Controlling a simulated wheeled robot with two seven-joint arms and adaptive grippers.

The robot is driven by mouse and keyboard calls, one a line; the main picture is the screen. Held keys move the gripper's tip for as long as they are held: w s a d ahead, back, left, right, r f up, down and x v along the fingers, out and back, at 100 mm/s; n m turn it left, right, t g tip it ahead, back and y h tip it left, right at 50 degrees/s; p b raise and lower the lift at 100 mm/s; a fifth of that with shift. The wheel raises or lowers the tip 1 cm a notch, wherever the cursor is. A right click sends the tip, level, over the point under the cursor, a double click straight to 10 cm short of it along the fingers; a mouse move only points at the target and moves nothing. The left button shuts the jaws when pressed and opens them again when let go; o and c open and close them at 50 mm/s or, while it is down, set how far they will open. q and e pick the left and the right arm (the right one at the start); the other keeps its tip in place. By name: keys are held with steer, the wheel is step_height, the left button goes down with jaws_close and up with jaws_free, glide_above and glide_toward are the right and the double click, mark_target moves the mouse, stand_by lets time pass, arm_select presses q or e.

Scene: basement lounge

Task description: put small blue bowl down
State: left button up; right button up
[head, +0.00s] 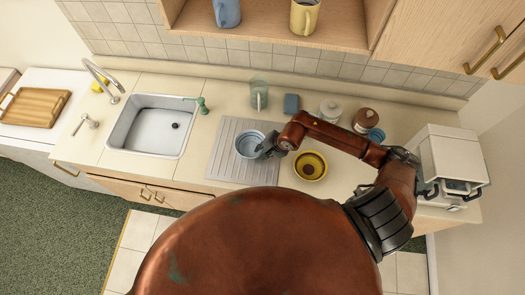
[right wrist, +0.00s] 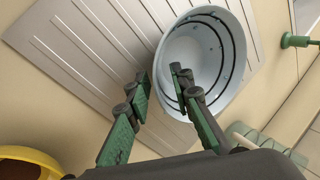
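The small blue bowl (head: 249,144) is at the grooved metal drainboard (head: 222,160), right of the sink. In the right wrist view the bowl (right wrist: 207,62) is pale blue with dark rings inside and overlaps the drainboard's edge (right wrist: 75,45). My right gripper (head: 270,146) is at the bowl's right side in the head view. In the right wrist view its green fingers (right wrist: 161,82) straddle the bowl's rim, one inside and one outside, with a gap between them. I cannot tell whether the bowl rests fully flat. My left gripper is not in view.
A yellow bowl (head: 310,165) stands right of the drainboard, under my right forearm. The sink (head: 150,128) is left; a white appliance (head: 450,163) is right.

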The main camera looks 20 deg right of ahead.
steer(key=shift+r, duration=0.2)
steer(key=shift+s+d+r, duration=0.1)
steer(key=shift+d+r, duration=0.05)
steer(key=shift+r, duration=0.15)
steer(key=b+v, duration=0.2)
steer(key=v, duration=0.9)
steer(key=shift+r+b, duration=0.15)
steer(key=shift+b, duration=0.2)
